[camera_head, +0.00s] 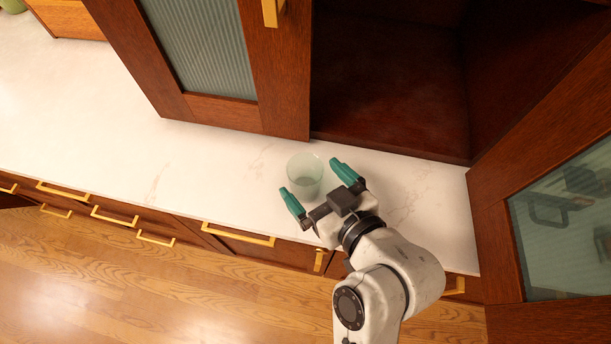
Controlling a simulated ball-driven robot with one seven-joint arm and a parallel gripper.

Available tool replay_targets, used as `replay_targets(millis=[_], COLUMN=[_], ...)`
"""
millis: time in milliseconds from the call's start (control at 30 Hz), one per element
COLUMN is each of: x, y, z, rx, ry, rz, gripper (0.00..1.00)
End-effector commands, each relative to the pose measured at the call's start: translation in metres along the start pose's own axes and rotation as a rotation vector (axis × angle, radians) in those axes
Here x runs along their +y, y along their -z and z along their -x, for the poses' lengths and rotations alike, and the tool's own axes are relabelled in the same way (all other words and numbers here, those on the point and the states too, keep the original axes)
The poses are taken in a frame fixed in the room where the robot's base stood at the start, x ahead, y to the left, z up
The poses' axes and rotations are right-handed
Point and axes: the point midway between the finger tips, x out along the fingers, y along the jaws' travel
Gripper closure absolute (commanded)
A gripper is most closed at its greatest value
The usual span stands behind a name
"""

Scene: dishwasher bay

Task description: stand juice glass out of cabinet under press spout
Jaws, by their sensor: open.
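A clear juice glass (305,173) stands upright on the white counter, in front of the cabinet. My gripper (313,178) is open, with its two teal fingers on either side of the glass. The left finger looks close to the glass; I cannot tell whether it touches. The cabinet (390,80) stands open, and the part of its dark wooden inside that shows is empty. No press or spout is in view.
The left cabinet door (290,90) and the right cabinet door (490,235) stand open at the sides of the opening. The white counter (120,125) is clear to the left. Drawers with brass handles (238,234) run below its front edge.

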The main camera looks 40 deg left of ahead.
Motion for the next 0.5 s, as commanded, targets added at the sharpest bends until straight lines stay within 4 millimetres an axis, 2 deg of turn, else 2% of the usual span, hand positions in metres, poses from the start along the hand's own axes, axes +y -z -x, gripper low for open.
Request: replay_targets(millis=[200, 500], x=[-0.002, -0.002], y=[0.001, 0.0], z=[-0.029, -0.035], rx=[-0.001, 0.0], ry=[0.002, 0.0], rz=[0.0, 0.0], gripper=[0.02, 0.02])
